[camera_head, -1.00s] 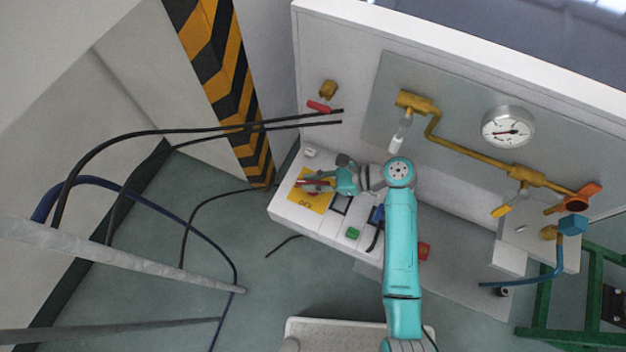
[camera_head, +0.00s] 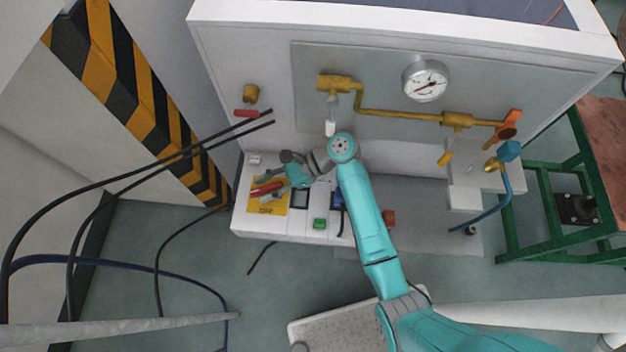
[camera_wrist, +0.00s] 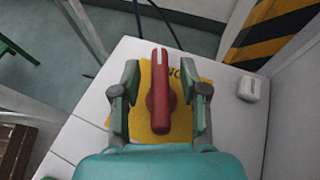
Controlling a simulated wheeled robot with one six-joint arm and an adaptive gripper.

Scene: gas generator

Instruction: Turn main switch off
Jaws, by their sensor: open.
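The main switch is a red rotary handle (camera_wrist: 160,92) on a yellow plate (camera_wrist: 148,128), set in the white control panel. In the wrist view the handle points away from me, between my two fingers. In the head view the red handle (camera_head: 267,188) lies on the yellow plate (camera_head: 272,208), whose lettering appears to read "OFF". My gripper (camera_wrist: 163,80) is open, with one finger on each side of the handle and a visible gap on both sides. In the head view my gripper (camera_head: 268,182) is over the plate and hides part of it.
Yellow pipes (camera_head: 400,113) and a round gauge (camera_head: 426,81) are on the wall behind. Black cables (camera_head: 190,150) pass at the left. A striped post (camera_head: 150,90) stands beside the panel.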

